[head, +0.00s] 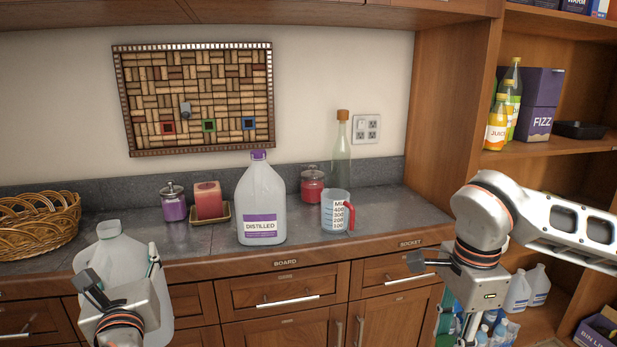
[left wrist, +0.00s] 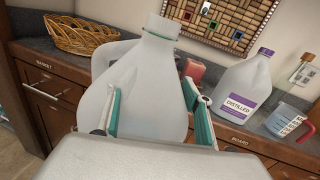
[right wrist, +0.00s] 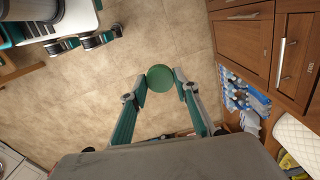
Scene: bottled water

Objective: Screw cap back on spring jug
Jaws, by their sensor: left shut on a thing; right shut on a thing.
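The translucent jug (head: 118,257) without a cap is in front of the counter at the lower left of the head view. My left gripper (head: 122,280) is shut on its body, and the jug looks roughly upright. In the left wrist view the jug (left wrist: 135,100) stands between the two fingers, its open neck with a green ring at the top. A round green cap (right wrist: 160,78) is between the fingertips of my right gripper (right wrist: 159,84), which is shut on it over the floor. In the head view my right gripper (head: 430,288) is at the lower right, well apart from the jug; the cap is hidden there.
A purple-capped distilled jug (head: 260,205) stands on the counter (head: 300,238), with a measuring cup (head: 335,212), a glass bottle (head: 341,160), jars and a candle. A wicker basket (head: 38,225) is at the left. Shelves with bottles (head: 497,128) are at the right.

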